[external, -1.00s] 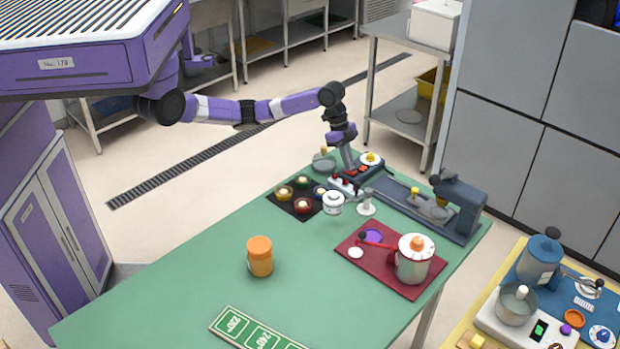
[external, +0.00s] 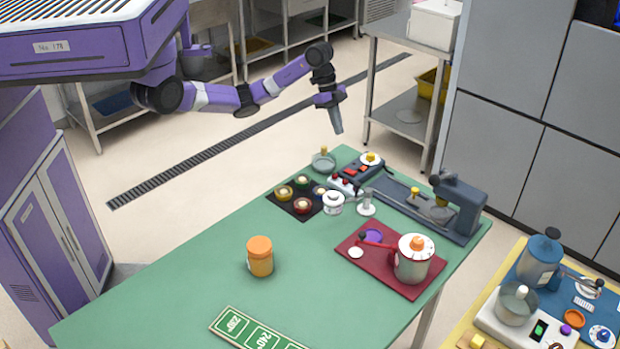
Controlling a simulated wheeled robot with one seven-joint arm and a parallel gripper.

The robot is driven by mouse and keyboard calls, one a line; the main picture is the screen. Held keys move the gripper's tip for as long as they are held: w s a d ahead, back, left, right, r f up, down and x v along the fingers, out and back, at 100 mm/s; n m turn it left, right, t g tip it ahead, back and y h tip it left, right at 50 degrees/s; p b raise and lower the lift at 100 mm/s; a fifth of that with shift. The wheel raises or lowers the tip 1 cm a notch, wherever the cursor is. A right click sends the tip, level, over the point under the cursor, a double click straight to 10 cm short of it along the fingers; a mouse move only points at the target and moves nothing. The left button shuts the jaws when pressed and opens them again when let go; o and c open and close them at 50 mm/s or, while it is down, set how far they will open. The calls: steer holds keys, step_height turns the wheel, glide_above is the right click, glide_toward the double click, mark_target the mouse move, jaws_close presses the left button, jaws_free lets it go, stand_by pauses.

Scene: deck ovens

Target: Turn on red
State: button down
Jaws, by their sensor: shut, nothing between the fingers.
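A dark switch box (external: 378,164) with red rocker-like parts (external: 351,170) and a yellow-topped white dial (external: 371,158) lies at the far end of the green table. It is too small to tell whether any switch is on. A dark mat (external: 284,206) beside it bears several coloured round pieces with pale tops, among them a red one (external: 303,206). My gripper (external: 339,131) is shut and empty. It points down in the air above the far end of the table, clear of the switch box.
A white lidded pot (external: 333,204) and a small white stand (external: 366,208) are near the switch box. The table's left part is clear.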

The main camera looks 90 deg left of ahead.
mark_target(353, 171)
steer(key=shift+s+r, duration=0.1)
steer(key=shift+r, duration=0.2)
steer(key=m, duration=0.6)
steer(key=w+d+m, duration=0.1)
steer(key=m, duration=1.1)
steer(key=shift+w+d+r+b, duration=0.15)
steer(key=shift+w+r+b, duration=0.1)
steer(key=shift+b, duration=0.15)
steer(key=b+x, duration=0.2)
steer(key=x, duration=1.2)
steer(key=shift+s, duration=0.1)
